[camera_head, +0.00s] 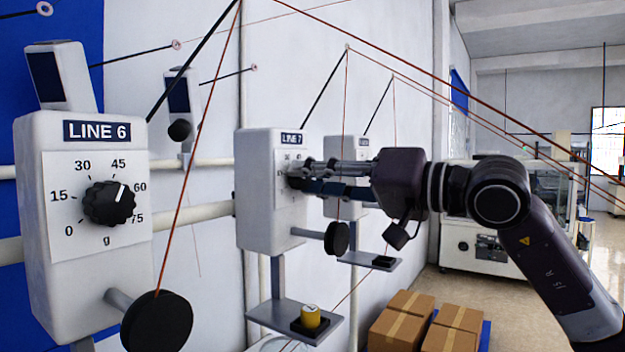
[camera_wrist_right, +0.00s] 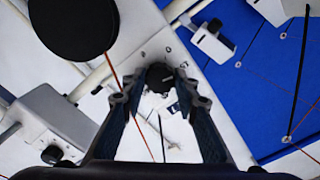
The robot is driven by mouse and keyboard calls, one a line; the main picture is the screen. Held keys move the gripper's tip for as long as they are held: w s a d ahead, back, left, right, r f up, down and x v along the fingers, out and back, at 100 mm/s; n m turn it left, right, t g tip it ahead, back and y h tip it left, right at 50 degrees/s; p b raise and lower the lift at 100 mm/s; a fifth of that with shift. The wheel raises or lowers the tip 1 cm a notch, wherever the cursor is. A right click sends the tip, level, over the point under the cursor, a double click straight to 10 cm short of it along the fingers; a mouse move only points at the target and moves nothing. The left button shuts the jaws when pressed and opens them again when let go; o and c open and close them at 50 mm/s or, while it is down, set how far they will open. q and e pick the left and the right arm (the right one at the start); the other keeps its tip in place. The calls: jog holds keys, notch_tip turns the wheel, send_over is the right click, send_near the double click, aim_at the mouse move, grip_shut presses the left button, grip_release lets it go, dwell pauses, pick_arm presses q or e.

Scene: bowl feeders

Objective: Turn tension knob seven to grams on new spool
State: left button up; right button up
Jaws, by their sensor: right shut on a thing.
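The grey-white LINE 7 tension box (camera_head: 262,215) is on the wall rail at the middle of the head view. My right gripper (camera_head: 297,178) reaches it from the right, its fingers against the dial face. A pale pointer line shows on the knob; the dial numbers are too small to read. A yellow spool (camera_head: 311,317) stands on the shelf below; its label is too small to read. My left gripper is out of view.
The LINE 6 box (camera_head: 85,260) stands at the near left, with its knob (camera_head: 109,203) pointing between 45 and 60. Thin red-brown threads cross above and beside the arm. Cardboard boxes (camera_head: 402,318) stand on the floor below right.

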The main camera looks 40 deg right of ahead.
jog(key=shift+a+f, duration=0.1)
jog(key=shift+f, duration=0.15)
jog(key=o, duration=1.1)
jog(key=shift+o, duration=0.2)
jog(key=shift+r, duration=0.15)
jog(key=shift+s+d, duration=0.6)
jog(key=shift+d, duration=0.05)
jog(key=shift+s, duration=0.45)
jog(key=v, duration=0.9)
jog(key=shift+s, duration=0.4)
